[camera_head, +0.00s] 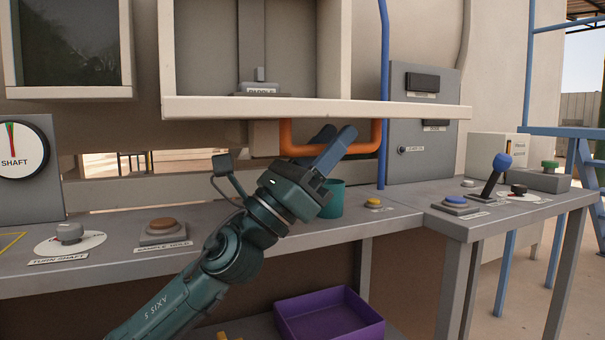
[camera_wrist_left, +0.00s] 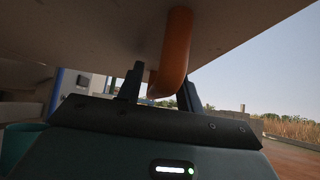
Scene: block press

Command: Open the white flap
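The white flap (camera_head: 400,109) is a pale board lying about level below the open front of a white cabinet. An orange handle (camera_head: 289,140) hangs from its underside; the handle also shows in the left wrist view (camera_wrist_left: 177,45). My left gripper (camera_head: 335,142) is under the flap at the handle. In the left wrist view its two fingers (camera_wrist_left: 162,92) stand apart on either side of the orange bar, with visible gaps, so it looks open around the bar. The handle's far end is partly hidden. My right gripper is out of view.
A teal cup (camera_head: 333,200) stands on the grey bench (camera_head: 110,266) just behind my left gripper. A grey block labelled paddle (camera_head: 261,89) sits inside the cabinet. A blue lever (camera_head: 494,172) stands on the right bench. A purple bin (camera_head: 330,316) sits below.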

